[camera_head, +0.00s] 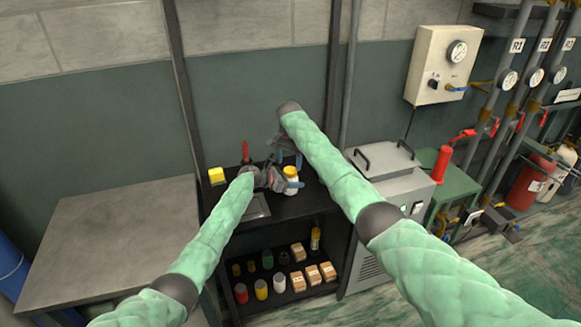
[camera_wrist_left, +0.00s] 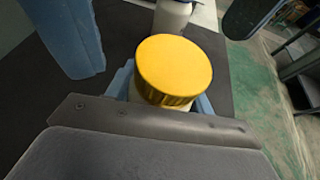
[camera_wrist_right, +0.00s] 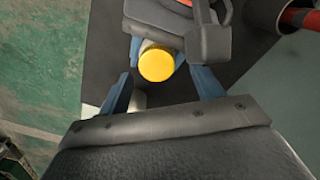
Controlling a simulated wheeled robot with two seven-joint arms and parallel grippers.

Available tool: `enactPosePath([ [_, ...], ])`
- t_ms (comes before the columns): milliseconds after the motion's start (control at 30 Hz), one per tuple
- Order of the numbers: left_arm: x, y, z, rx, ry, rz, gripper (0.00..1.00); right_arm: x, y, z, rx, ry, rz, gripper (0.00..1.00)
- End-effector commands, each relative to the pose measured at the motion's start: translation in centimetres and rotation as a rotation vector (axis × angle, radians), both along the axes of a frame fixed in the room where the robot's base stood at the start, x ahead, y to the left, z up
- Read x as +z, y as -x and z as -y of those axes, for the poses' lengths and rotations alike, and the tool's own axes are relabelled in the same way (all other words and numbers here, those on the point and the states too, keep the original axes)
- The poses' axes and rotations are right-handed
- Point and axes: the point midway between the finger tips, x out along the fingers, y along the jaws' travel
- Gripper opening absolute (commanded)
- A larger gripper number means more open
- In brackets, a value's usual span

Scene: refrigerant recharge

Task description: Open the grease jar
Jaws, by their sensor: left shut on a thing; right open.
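The grease jar has a yellow lid (camera_wrist_left: 174,68), which is on it, and a pale body mostly hidden by the lid and fingers. In the head view the jar (camera_head: 291,173) appears at the black workbench's right part. My left gripper (camera_head: 283,181) is shut around the jar's body below the lid, its blue fingers on either side in the left wrist view. My right gripper (camera_wrist_right: 163,90) is open over the jar. In the right wrist view the lid (camera_wrist_right: 157,64) appears between and beyond its fingertips, apart from them.
A white bottle (camera_wrist_left: 175,14) stands close behind the jar. The lower shelf holds several cans and boxes (camera_head: 298,281). A grey machine (camera_head: 385,190) stands right of the bench.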

Motion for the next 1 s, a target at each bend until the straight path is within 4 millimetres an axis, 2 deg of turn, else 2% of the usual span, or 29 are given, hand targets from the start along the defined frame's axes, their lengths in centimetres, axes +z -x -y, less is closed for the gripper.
enactPosePath([
  [100,0.0,0.0,-0.1,0.001,0.000,0.000,0.00,1.1,0.0,0.2,-0.002,0.001,-0.002,0.66],
  [167,0.0,0.0,-0.1,0.001,0.000,0.000,0.00,1.4,0.0,0.2,-0.003,0.001,-0.002,0.63],
  [300,0.0,-0.1,-0.2,0.002,0.000,0.001,0.00,1.9,0.0,0.0,-0.026,0.000,0.000,0.63],
  [500,0.0,-0.1,-0.2,0.002,0.000,0.001,0.00,3.7,-0.1,-0.3,-0.148,-0.003,0.004,0.63],
  [700,0.0,-0.1,-0.2,0.002,0.000,0.001,0.00,4.6,0.1,0.1,-0.265,0.000,-0.003,0.63],
  [867,0.0,-0.1,-0.2,0.002,0.000,0.001,0.00,4.5,0.1,0.3,-0.300,0.003,-0.007,0.63],
  [1000,0.1,-0.1,-0.2,0.002,0.000,0.001,0.00,3.1,0.1,0.4,-0.302,0.005,-0.009,0.63],
])
